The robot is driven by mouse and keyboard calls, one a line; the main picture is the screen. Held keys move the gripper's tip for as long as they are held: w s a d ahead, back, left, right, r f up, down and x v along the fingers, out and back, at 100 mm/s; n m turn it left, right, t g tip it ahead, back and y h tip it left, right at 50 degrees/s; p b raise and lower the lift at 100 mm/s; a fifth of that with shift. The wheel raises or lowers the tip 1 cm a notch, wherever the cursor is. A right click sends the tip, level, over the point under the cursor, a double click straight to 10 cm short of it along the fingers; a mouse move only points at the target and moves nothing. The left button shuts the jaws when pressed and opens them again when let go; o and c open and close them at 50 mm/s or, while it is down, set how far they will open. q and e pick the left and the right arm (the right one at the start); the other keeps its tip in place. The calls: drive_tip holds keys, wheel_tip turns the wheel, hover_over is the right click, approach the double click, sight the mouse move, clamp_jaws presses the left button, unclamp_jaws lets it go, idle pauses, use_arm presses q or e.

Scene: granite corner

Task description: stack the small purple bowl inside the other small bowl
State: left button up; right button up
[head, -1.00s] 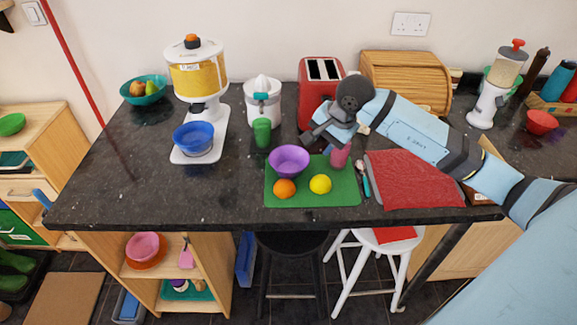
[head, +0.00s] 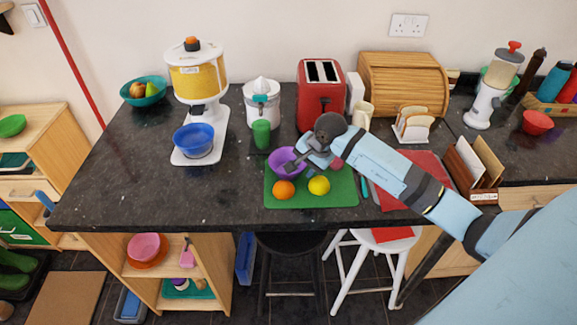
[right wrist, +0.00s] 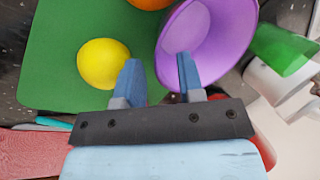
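The small purple bowl (head: 277,157) stands at the back of a green board and is partly hidden by my right gripper (head: 294,162). In the right wrist view the purple bowl (right wrist: 215,45) has its rim between my open fingers (right wrist: 158,72): one finger is over the inside, the other outside. I cannot tell whether they touch it. A blue bowl (head: 194,138) sits on the white base of the dispenser, at the left. A small red bowl (head: 538,122) stands at the far right. My left gripper is not in view.
The green board (head: 335,195) also carries an orange (head: 284,190) and a lemon (head: 319,185). A green cup (head: 261,133) stands behind the purple bowl, near the juicer (head: 262,103). The dispenser (head: 198,75) rises above the blue bowl. The front-left counter is clear.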

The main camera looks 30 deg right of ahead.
drive_tip(key=shift+c, duration=0.2)
clamp_jaws()
